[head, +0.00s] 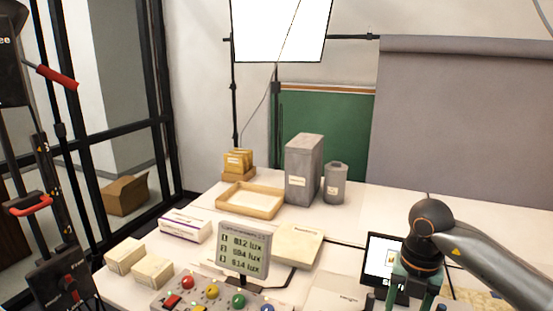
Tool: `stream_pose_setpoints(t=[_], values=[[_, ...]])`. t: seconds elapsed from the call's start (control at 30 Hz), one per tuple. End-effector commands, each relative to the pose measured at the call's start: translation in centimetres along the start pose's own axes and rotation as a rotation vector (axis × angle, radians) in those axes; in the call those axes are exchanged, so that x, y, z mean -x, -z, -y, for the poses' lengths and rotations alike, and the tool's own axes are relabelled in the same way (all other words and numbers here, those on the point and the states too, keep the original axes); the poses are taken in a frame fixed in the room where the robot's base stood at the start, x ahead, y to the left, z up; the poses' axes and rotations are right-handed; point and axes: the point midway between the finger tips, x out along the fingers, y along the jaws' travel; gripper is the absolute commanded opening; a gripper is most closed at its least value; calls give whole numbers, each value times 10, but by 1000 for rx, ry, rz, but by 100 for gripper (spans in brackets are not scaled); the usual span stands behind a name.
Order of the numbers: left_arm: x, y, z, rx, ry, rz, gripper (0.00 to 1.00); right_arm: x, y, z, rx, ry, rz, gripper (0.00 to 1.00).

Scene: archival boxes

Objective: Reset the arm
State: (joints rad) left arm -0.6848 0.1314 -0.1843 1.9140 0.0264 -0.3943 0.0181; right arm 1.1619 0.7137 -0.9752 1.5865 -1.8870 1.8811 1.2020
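My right arm enters from the right edge, with a grey link and a black, orange-ringed joint. My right gripper (415,283) points down at the lower right, in front of a small black-framed screen (383,252). Its fingertips are cut off by the bottom edge, so I cannot tell whether it is open or holds anything.
A grey upright box (304,170), grey canister (335,184) and shallow wooden tray (250,201) stand at the back. A lux display (243,251) and button panel (205,300) stand in front. Small cream boxes (125,256) lie left. The back right tabletop is clear.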

Motion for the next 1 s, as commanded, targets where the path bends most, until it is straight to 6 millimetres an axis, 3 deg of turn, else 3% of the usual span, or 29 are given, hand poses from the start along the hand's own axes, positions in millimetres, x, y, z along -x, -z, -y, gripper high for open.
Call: stream_pose_setpoints(t=[0.1,0.27,0.4,0.53,0.63,0.77,0.87,1.0], values=[[1,-1,0,0,0,3,50,-27,38,-39,111,-156,-128,58],[0,5,0,-1,1,-6,50,-46,101,-96,229,-444,-321,58],[0,11,1,-3,2,-17,50,-39,162,-146,255,-788,-513,58],[1,10,1,-2,1,-13,50,-11,197,-181,153,-1150,-667,58],[2,10,1,-2,1,-11,50,11,200,-194,-21,-1404,-743,58],[3,10,0,-2,1,-10,50,21,176,-194,-356,-1662,-779,58],[4,10,0,-1,1,-8,50,6,148,-180,-682,-1778,-759,58],[6,11,0,-1,1,-7,50,-51,115,-140,-1190,-1787,-676,58]])
